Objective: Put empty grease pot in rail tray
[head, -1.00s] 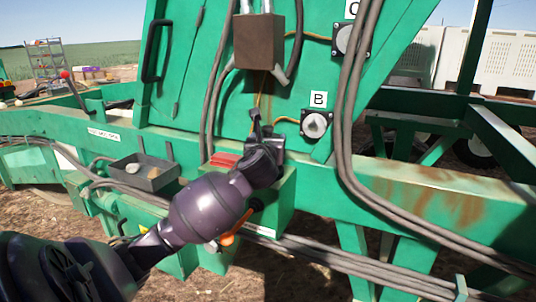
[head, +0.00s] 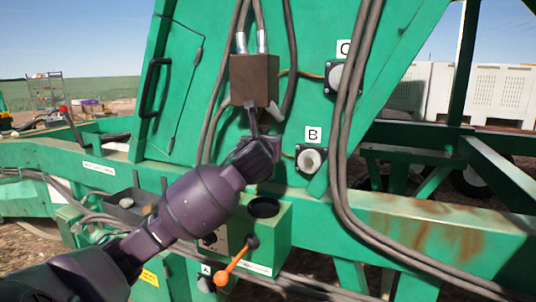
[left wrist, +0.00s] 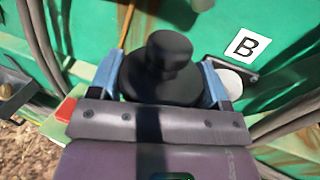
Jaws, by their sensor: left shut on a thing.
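My left gripper (head: 262,158) is in front of the green panel, left of the label B and above the green box (head: 283,222). In the left wrist view its blue fingers (left wrist: 166,88) are shut on a black round pot with a narrower knob-like top (left wrist: 168,62). In the head view the pot is mostly hidden by the gripper, and its inside does not show. A dark round opening or seat (head: 264,208) shows on the box top below the gripper. The dark rail tray (head: 118,214) sits on the green rail at left, partly behind my arm. My right gripper is not in view.
A brown box (head: 254,80) with cables hangs just above the gripper. A round fitting (head: 311,159) sits under label B. Thick cables (head: 345,150) run down at right. A pale round object (head: 127,203) lies in the tray.

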